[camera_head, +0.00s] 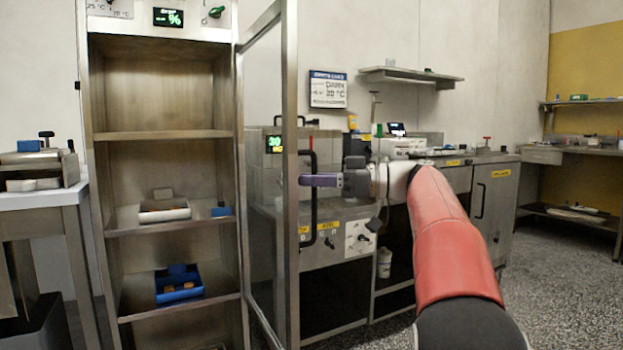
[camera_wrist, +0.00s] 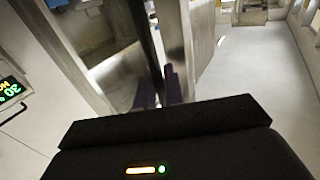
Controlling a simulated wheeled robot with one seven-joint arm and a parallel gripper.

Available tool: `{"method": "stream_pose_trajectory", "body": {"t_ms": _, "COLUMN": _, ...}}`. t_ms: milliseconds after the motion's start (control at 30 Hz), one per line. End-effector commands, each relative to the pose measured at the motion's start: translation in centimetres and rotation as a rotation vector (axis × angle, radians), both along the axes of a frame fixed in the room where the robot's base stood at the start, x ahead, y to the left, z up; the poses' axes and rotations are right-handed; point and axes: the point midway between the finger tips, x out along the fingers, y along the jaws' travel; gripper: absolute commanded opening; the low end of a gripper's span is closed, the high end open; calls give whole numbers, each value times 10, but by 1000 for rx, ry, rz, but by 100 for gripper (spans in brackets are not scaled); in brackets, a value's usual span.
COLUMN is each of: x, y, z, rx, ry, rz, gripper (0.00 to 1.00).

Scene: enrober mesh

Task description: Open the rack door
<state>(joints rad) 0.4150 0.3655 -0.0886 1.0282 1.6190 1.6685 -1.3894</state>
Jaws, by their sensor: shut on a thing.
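The steel rack (camera_head: 167,135) stands at the left with its shelves exposed. Its glass door (camera_head: 266,150), in a steel frame, is hinged on the rack's right side and stands swung out toward me. A black vertical bar handle (camera_head: 313,220) is on the right face of the door frame. My gripper (camera_head: 308,180) reaches the handle from the right, its purple fingers at the handle's middle. In the wrist view, the purple fingers (camera_wrist: 160,88) are on either side of the dark handle bar (camera_wrist: 150,45), shut on it. The exact contact is partly hidden.
Rack shelves hold a light tray (camera_head: 164,215) and a blue bin (camera_head: 179,290). Behind the door stand a steel machine (camera_head: 340,250) and a counter (camera_head: 490,195). A side table (camera_head: 40,198) is left of the rack. Speckled floor (camera_head: 565,270) is clear at the right.

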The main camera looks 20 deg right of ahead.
Motion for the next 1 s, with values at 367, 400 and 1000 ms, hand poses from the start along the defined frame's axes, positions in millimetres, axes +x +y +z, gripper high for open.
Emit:
{"method": "stream_pose_trajectory", "body": {"t_ms": 367, "x": 1, "y": 2, "z": 4, "rx": 6, "ry": -7, "rz": -1, "gripper": 13}}
{"method": "stream_pose_trajectory", "body": {"t_ms": 400, "x": 1, "y": 2, "z": 4, "rx": 6, "ry": -7, "rz": -1, "gripper": 18}}
{"method": "stream_pose_trajectory", "body": {"t_ms": 1000, "x": -5, "y": -16, "z": 2, "rx": 2, "ry": -2, "rz": -4, "gripper": 25}}
